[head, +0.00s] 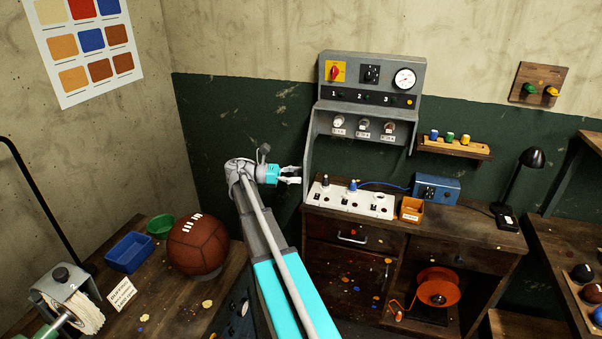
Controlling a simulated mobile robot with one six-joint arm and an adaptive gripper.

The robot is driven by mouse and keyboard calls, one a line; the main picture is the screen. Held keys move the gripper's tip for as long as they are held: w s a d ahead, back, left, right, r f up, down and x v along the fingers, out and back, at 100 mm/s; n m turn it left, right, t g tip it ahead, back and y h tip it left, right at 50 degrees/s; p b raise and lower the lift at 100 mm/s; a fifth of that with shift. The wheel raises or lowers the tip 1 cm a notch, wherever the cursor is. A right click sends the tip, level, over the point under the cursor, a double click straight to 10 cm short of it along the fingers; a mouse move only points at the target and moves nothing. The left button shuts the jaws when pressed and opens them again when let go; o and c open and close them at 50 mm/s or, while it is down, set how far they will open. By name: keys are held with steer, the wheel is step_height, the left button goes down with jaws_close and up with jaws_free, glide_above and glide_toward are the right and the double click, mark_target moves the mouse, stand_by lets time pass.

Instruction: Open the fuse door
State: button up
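A grey control cabinet (371,75) stands against the wall at the back of the bench. It has a red switch on a yellow plate, a dark knob, a round gauge and a strip numbered 1, 2, 3. Below the strip is a recess with several round fuse-like parts (363,125) above small labels. I cannot make out a separate fuse door or tell whether one is open or shut. My gripper (293,174) is open and empty, with its fingers pointing right. In the picture it is left of the cabinet's lower left side and appears apart from it.
A white socket board (350,203), an orange box (411,210) and a blue box (436,189) stand on the bench below the cabinet. A dark lamp (521,180) stands at right. A brown ball (197,245) and blue tray (129,253) are on the left table.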

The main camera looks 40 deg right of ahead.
steer(key=shift+s+a+f, duration=0.2)
steer(key=shift+a+f, duration=0.1)
steer(key=shift+a, duration=0.05)
steer(key=c, duration=0.4)
steer(key=a+f+t, duration=0.1)
steer(key=a+f, duration=0.1)
steer(key=s+a+f+t+y, duration=0.1)
steer(key=a+f+t, duration=0.1)
steer(key=a+f+m+t, duration=0.1)
steer(key=a+f+t, duration=0.1)
steer(key=shift+s+f+y, duration=0.2)
steer(key=shift+f+y, duration=0.05)
steer(key=shift+y, duration=0.15)
jaws_close()
steer(key=s+a+f+m+t+y, duration=0.2)
steer(key=a+f+y, duration=0.1)
steer(key=a, duration=0.6)
steer(key=s+a+f+m+t+y, duration=0.2)
steer(key=a+f+m+y, duration=0.1)
steer(key=a, duration=0.7)
steer(key=s+a+f+m+t+y, duration=0.2)
steer(key=a+f+y, duration=0.3)
steer(key=a, duration=0.5)
steer(key=shift+s+a+f+m+t, duration=0.15)
steer(key=shift+s+f+m+t, duration=0.1)
steer(key=shift+m+t, duration=0.4)
